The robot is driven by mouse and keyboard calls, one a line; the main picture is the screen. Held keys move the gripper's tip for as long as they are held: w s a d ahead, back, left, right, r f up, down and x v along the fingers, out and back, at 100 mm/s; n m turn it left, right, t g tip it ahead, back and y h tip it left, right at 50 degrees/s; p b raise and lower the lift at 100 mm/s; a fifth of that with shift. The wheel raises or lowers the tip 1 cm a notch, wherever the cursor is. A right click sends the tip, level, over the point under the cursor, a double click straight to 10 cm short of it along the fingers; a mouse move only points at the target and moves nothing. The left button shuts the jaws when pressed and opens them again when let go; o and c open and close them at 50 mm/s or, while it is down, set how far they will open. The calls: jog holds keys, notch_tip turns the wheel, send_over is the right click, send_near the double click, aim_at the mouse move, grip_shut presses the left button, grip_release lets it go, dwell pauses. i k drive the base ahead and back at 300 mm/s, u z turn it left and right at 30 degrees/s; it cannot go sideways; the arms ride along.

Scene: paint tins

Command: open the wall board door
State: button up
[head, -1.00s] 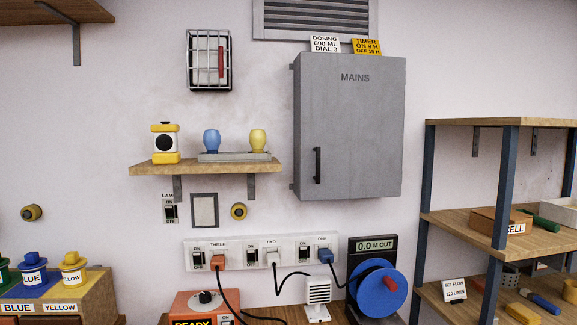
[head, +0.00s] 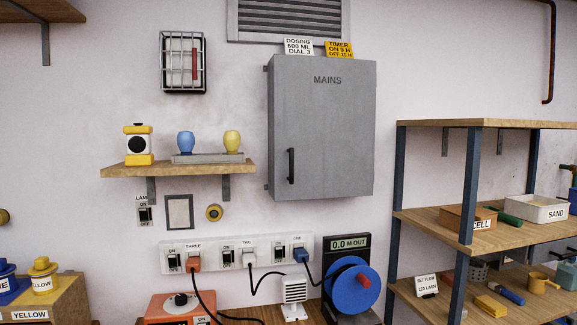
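The wall board is a grey metal cabinet marked MAINS (head: 335,135), fixed to the wall right of centre in the head view. Its door is shut flush. A black vertical bar handle (head: 291,166) sits low on the door's left side. Small hinge-like tabs show at the cabinet's left edge. My gripper is not in view.
A wooden shelf (head: 110,172) with a yellow-and-white device and two cups is left of the cabinet. Below are a socket strip (head: 210,254) with plugs and cords, and a blue reel (head: 352,284). A shelf rack (head: 480,124) stands at right. The wall before the door is clear.

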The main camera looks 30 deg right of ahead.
aim_at(325, 107)
jog(key=z, duration=0.05)
jog(key=i, duration=1)
jog(key=u, duration=0.05)
